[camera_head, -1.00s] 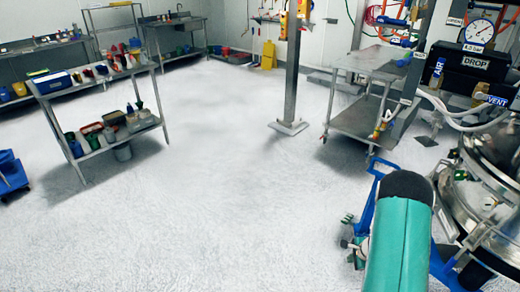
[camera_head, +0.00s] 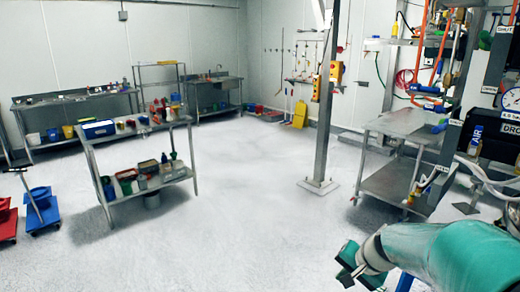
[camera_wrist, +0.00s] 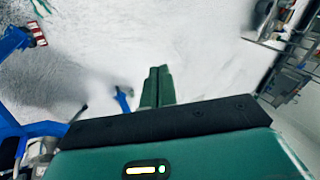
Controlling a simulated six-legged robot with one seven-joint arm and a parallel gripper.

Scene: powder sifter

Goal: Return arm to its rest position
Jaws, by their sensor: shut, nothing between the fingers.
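My gripper (camera_head: 348,264) shows in the head view at the lower right, at the end of my teal arm (camera_head: 450,255). It is out over the white floor and holds nothing. In the wrist view its two green fingers (camera_wrist: 157,86) lie together, shut and empty, pointing away over the floor. Part of the arm runs out of the head view at the lower right.
A steel trolley (camera_head: 400,122) and a control panel with a gauge (camera_head: 511,99) stand at the right. A steel post (camera_head: 325,110) rises mid-room. A shelf table (camera_head: 140,130) with containers stands at the left. The middle floor is clear. Blue framework (camera_wrist: 52,129) shows in the wrist view.

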